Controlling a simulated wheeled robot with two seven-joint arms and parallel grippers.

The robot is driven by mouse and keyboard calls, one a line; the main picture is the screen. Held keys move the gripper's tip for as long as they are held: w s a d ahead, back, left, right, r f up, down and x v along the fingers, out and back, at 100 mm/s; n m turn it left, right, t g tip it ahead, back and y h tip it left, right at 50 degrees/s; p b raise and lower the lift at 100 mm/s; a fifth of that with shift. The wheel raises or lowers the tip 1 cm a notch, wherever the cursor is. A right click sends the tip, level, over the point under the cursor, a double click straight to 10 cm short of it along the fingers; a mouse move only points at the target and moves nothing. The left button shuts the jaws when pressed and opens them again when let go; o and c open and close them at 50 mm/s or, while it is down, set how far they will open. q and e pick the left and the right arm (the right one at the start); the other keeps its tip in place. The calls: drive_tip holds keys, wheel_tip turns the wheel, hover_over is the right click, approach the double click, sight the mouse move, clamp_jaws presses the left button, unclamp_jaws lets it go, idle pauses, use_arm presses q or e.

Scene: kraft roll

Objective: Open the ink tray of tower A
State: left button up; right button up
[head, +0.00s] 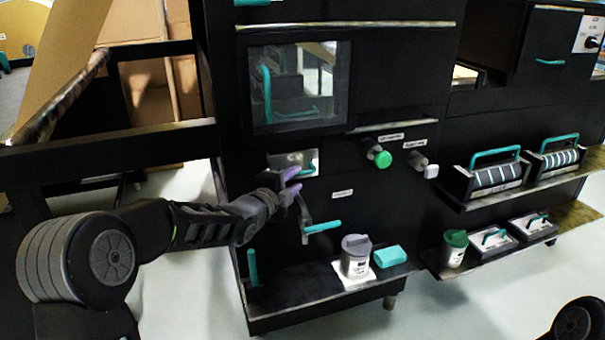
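A dark machine tower (395,75) stands in front of me; I cannot read which letter it bears. A small metal panel (284,159) with a teal handle (308,167) is set in its front, below a window; this may be the ink tray front, and it looks shut. My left gripper (296,181) is at the panel's lower edge, its two purple fingers apart, upper one near the handle. I cannot tell whether it touches. The fingers and wrist hide part of the panel. My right gripper is out of view.
Green knob (381,158) and white knob (431,171) stick out to the right. A lower shelf (300,312) holds a grey-lidded jar (356,256) and teal block (390,256). Shelves at right hold rollers (495,176), a green-lidded jar (454,248) and small trays (493,241).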

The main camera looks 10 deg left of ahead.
sight(302, 173)
use_arm(q)
drive_tip(key=x, duration=0.5)
drive_tip(key=shift+w, duration=0.1)
clamp_jaws()
idle(1.3)
